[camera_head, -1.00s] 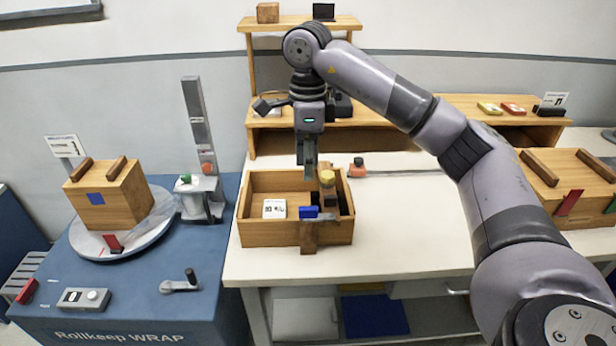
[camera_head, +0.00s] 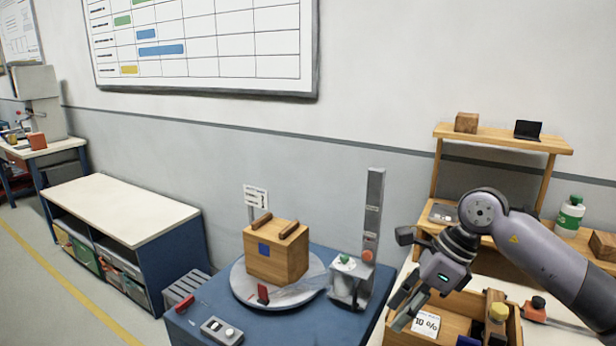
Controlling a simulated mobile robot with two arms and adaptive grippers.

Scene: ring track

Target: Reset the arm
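My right gripper (camera_head: 400,312) hangs at the lower right of the head view, tilted down to the left. Its two fingers stand apart with nothing visible between them. It is over the left part of an open wooden box (camera_head: 462,303). My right arm (camera_head: 560,265) comes in from the right edge, bent at a joint above the gripper. My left gripper is not in view.
A wooden crate (camera_head: 290,262) stands on a round turntable (camera_head: 245,290) on the blue wrap station (camera_head: 190,335), beside a grey post (camera_head: 374,215). A wooden shelf (camera_head: 500,140) stands behind my arm. A low white-topped cabinet (camera_head: 115,205) is at left, with open floor before it.

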